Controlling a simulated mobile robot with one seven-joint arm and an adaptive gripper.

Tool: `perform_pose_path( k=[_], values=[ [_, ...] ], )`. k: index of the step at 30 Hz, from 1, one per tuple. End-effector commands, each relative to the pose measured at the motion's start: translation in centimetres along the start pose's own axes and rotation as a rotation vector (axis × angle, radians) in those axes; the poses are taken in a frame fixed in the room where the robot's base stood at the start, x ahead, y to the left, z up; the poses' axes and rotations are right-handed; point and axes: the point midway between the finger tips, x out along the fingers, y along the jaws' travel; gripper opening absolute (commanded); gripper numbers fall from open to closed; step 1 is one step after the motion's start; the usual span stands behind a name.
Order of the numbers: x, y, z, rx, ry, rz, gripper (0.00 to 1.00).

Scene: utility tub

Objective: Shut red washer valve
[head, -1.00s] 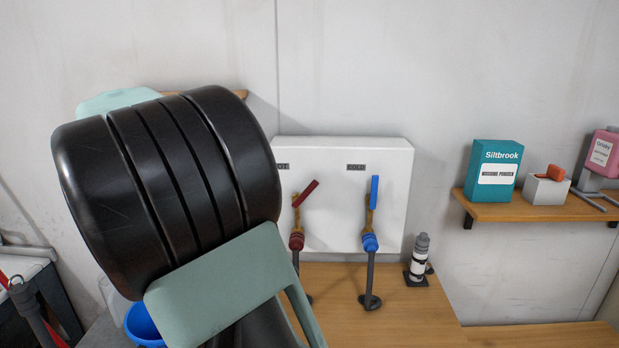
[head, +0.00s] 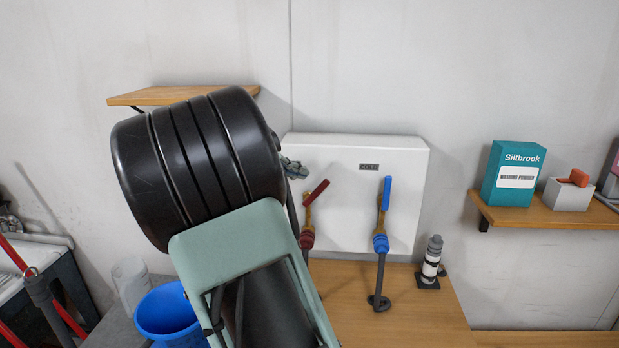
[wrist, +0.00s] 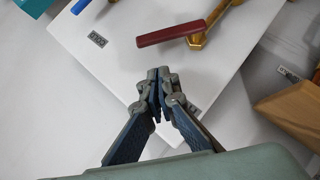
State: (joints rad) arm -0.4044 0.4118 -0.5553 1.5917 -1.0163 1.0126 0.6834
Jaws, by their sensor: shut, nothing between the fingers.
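The red valve handle (head: 317,192) sits on a brass valve on the white wall box (head: 405,150). In the head view it slants up to the right. In the wrist view the red lever (wrist: 172,34) lies beyond my fingertips, joined to brass at its right end. My gripper (wrist: 158,82) is shut and empty, apart from the lever. In the head view my gripper (head: 297,170) shows just left of the red handle, partly hidden behind my black arm link. The blue valve handle (head: 386,193) stands upright on the right. The hot label is hidden in the head view.
A wooden shelf (head: 165,96) is behind my arm at upper left. A blue bucket (head: 170,312) stands at lower left. A bottle (head: 431,262) stands on the wooden counter right of the box. A teal powder box (head: 514,172) sits on the right shelf (head: 540,215).

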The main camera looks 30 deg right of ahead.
Motion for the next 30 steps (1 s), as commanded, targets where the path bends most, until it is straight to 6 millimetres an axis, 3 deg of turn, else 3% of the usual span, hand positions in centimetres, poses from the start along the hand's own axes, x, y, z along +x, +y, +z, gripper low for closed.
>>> perform_pose_path(
  k=[9, 30],
  values=[
    [2.2, 0.0, 2.5, 0.0, 0.0, -0.001, 0.0],
    [2.6, 0.1, 2.9, 0.037, 0.0, -0.037, 0.0]
  ],
)
